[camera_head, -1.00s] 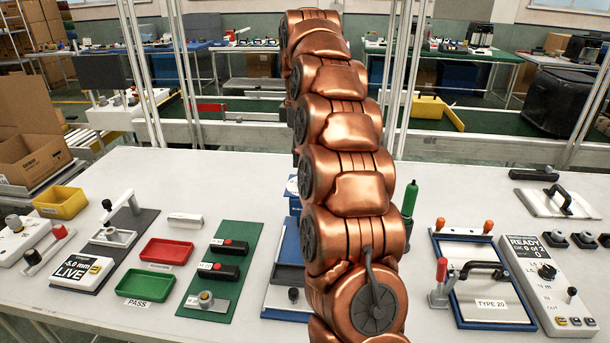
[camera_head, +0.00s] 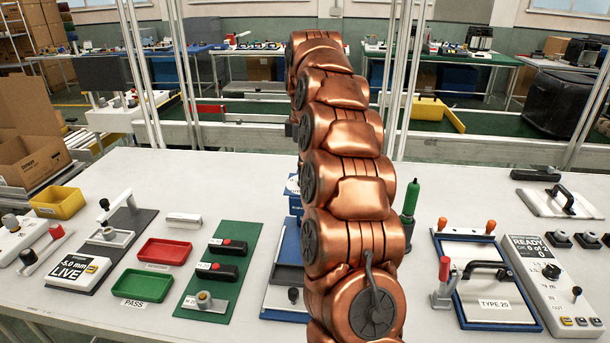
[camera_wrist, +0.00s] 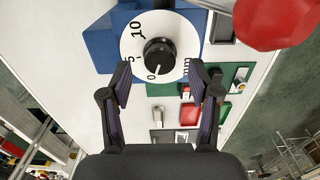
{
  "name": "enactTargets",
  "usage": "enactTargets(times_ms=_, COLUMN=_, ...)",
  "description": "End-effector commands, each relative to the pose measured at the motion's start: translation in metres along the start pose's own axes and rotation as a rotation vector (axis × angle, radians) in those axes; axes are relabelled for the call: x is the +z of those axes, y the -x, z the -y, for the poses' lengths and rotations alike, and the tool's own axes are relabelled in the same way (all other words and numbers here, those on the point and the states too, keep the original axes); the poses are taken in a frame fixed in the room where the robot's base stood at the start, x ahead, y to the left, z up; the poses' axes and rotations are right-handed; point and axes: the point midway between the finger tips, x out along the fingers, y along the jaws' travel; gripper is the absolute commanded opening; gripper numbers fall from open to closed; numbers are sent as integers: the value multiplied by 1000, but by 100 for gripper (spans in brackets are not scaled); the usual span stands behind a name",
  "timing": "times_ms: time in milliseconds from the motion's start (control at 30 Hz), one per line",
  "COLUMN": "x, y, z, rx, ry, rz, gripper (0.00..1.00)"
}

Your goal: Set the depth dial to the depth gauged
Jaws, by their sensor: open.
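The depth dial (camera_wrist: 135,38) is a white disc marked 0, 5 and 10 on a blue housing (camera_wrist: 97,48) in the wrist view. Its black knob (camera_wrist: 160,53) has a pale mark that appears to point near 0. My gripper (camera_wrist: 160,72) is open, with its fingertips on either side of the dial's lower part; contact cannot be told. The depth gauge display (camera_head: 77,272) at left appears to read -5.0 mm, LIVE.
In the head view, a green mat (camera_head: 222,270), red tray (camera_head: 165,251) and green tray (camera_head: 146,284) lie left of my arm. A green-handled tool (camera_head: 411,202) and TYPE 20 fixture (camera_head: 490,307) stand right.

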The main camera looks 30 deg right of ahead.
Motion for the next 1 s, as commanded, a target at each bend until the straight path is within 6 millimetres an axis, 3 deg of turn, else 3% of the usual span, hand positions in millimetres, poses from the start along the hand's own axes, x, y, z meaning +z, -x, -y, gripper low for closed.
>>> enactTargets(times_ms=300, x=0, y=-24, z=0, rx=0, ry=0, rz=1, gripper=62)
enactTargets(times_ms=667, x=0, y=-28, z=0, rx=2, ry=0, rz=0, gripper=62)
enactTargets(times_ms=1000, x=0, y=-28, z=0, rx=2, ry=0, rz=0, gripper=27)
